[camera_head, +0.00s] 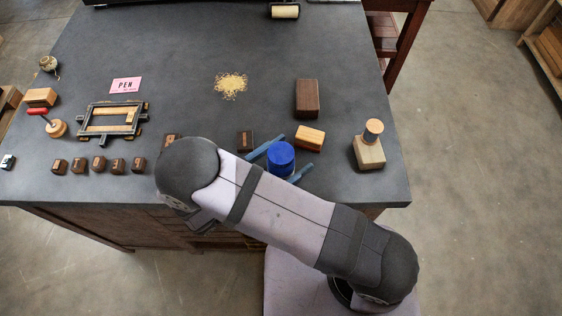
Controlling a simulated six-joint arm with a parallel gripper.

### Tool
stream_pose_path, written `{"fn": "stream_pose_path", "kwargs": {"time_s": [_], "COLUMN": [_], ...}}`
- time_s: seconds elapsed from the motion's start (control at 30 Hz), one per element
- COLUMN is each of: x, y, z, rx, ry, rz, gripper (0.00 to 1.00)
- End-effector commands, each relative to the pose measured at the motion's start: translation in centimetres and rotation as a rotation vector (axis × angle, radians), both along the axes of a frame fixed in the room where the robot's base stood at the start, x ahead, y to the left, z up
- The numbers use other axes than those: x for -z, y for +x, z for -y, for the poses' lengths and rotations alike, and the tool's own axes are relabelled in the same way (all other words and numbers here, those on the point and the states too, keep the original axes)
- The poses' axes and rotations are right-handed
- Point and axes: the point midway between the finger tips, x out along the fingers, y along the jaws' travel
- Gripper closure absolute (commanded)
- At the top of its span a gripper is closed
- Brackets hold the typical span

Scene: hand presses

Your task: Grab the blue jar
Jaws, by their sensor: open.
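The blue jar (281,158) stands on the dark table near its front edge, right of centre. My gripper (297,151) is open, with one blue-grey finger to the jar's upper left and the other to its lower right. In this view the jar lies between the fingers. I cannot tell whether either finger touches it, or how high the fingers are. My arm hides the gripper's base and part of the table's front edge.
A light wooden block (309,138) sits close to the jar's upper right, and a small dark block (245,140) to its upper left. A taller dark block (307,98) and a wooden stamp (369,152) stand farther right. The table's back middle is mostly clear.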

Motion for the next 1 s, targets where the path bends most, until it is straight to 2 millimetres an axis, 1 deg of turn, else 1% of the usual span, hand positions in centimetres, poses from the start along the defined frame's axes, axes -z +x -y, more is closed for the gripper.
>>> {"fn": "stream_pose_path", "kwargs": {"time_s": [0.03, 0.17, 0.4, 0.43, 0.47, 0.5, 0.57, 0.6, 0.67, 0.7, 0.73, 1.0], "x": [-0.27, -0.1, 0.06, 0.06, 0.06, 0.05, 0.05, 0.05, 0.04, 0.04, 0.04, -0.19], "y": [0.36, 0.87, 0.99, 0.99, 0.99, 0.99, 0.98, 0.99, 0.98, 0.98, 0.98, 0.99], "z": [0.53, 1.18, 1.25, 1.25, 1.25, 1.25, 1.24, 1.23, 1.22, 1.22, 1.22, 1.19], "rx": [0.003, 0.002, 0.0, 0.0, 0.0, 0.0, 0.0, 0.0, 0.0, 0.0, 0.0, -0.001], "ry": [-0.001, -0.001, 0.0, 0.0, 0.0, 0.0, 0.0, 0.0, 0.0, 0.0, 0.0, -0.002], "rz": [0.0, 0.0, 0.0, 0.0, 0.0, 0.0, 0.0, 0.0, 0.0, 0.0, 0.0, 0.004], "gripper": [0.27, 0.27, 0.27, 0.29, 0.36, 0.46, 0.6, 0.7, 0.84, 0.94, 1.0, 1.0]}}
